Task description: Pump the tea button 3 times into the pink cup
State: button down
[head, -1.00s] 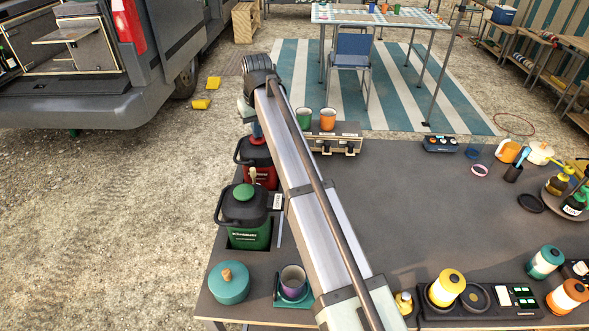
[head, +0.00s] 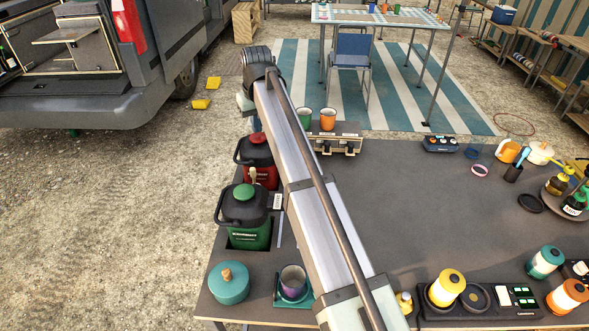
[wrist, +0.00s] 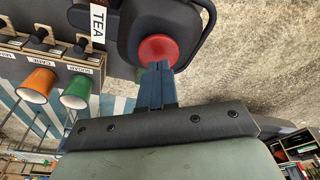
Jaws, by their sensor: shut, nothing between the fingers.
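The red dispenser (head: 262,176) has a black lid and a round red button (head: 258,138). The button also shows in the wrist view (wrist: 158,50), beside a TEA label (wrist: 98,24). My gripper (wrist: 157,68) is shut and empty, its blue fingertips at the button's edge in that view; I cannot tell whether they touch it. In the head view the fingers are mostly hidden by my arm. A purple cup (head: 293,279) stands on a teal base at the table's front left. No plainly pink cup shows.
A green dispenser (head: 246,232) stands in front of the red one. A teal lidded pot (head: 229,283) is beside the purple cup. Green (head: 304,117) and orange (head: 328,119) cups are at a rack (head: 340,143) behind. The table's middle (head: 400,215) is clear.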

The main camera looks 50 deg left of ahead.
aim_at(258, 136)
jog(key=shift+f, duration=0.4)
jog(key=shift+f, duration=1.05)
jog(key=shift+r, duration=1.45)
jog(key=shift+f, duration=0.65)
jog(key=shift+f, duration=0.7)
jog(key=shift+r, duration=1.35)
